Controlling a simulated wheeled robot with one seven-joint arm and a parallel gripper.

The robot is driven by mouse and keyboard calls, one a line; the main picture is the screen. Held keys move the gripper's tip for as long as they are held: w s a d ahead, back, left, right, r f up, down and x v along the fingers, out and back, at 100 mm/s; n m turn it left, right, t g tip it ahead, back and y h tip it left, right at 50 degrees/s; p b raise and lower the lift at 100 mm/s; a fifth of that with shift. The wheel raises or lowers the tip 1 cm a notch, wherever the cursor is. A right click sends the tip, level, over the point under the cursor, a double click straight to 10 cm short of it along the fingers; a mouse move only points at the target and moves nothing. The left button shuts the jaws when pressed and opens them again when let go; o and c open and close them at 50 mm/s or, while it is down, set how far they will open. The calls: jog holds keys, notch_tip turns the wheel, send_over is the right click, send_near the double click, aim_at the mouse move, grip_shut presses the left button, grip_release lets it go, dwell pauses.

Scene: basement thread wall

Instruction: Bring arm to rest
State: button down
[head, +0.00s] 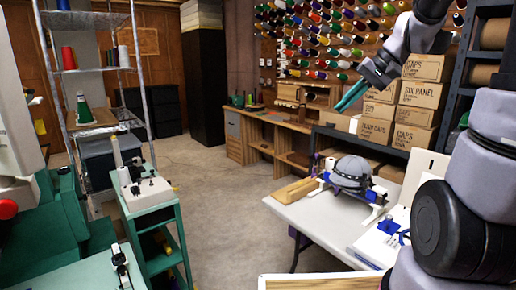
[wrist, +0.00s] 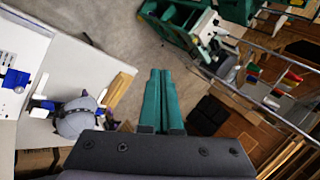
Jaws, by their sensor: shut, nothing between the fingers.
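My gripper (head: 350,97) is raised at the upper right of the head view, in front of the cardboard boxes and above the white table. Its two teal fingers also show in the wrist view (wrist: 160,95), lying close together and holding nothing. My arm reaches up out of the top of the head view, so part of it is hidden. A grey cap (head: 352,172) on a white and blue hoop frame sits on the white table (head: 315,218), below my gripper and apart from it. The cap also shows at left in the wrist view (wrist: 76,122).
Cardboard boxes (head: 427,67) are stacked on a dark shelf at right. A wooden bench (head: 262,128) stands under the thread wall. A green cart (head: 155,195) and a wire rack (head: 98,70) stand at left. The concrete floor (head: 225,200) between is clear.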

jog(key=s+r+t+h, duration=0.2)
jog(key=s, duration=0.5)
jog(key=s+d+r+m+t+h, duration=0.1)
jog(key=s+r+t+h, duration=0.1)
jog(key=s, duration=0.5)
jog(key=shift+s+d+r+h, duration=0.15)
jog(key=shift+s+d+h, duration=0.15)
jog(key=shift+s+h, duration=0.1)
jog(key=shift+w, duration=0.15)
dwell(0.8)
